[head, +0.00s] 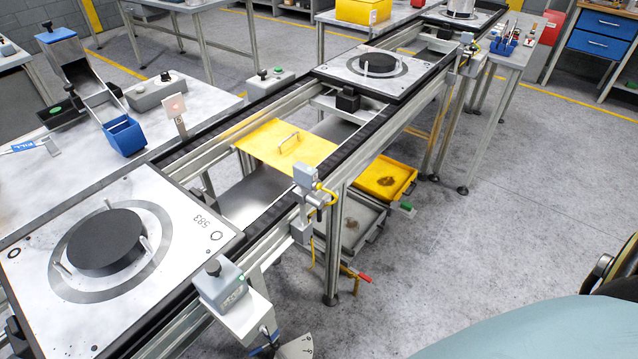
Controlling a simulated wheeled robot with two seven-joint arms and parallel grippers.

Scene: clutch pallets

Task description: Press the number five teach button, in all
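A grey button box with a black knob (222,283) and a small green mark stands on a bracket at the conveyor's near side, beside the near pallet. Another grey box with a black button and a green one (270,82) sits across the conveyor at upper middle. A third grey box with a dark button (156,91) is on the left bench. I cannot read a number five on any of them. Neither of my grippers is in the head view.
The near pallet (185,205), marked 583, carries a black disc (105,240). Another pallet (335,72) with a disc lies farther along the conveyor. A yellow handled plate (265,150) bridges its middle. A grey valve unit (305,180) projects from the near rail.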

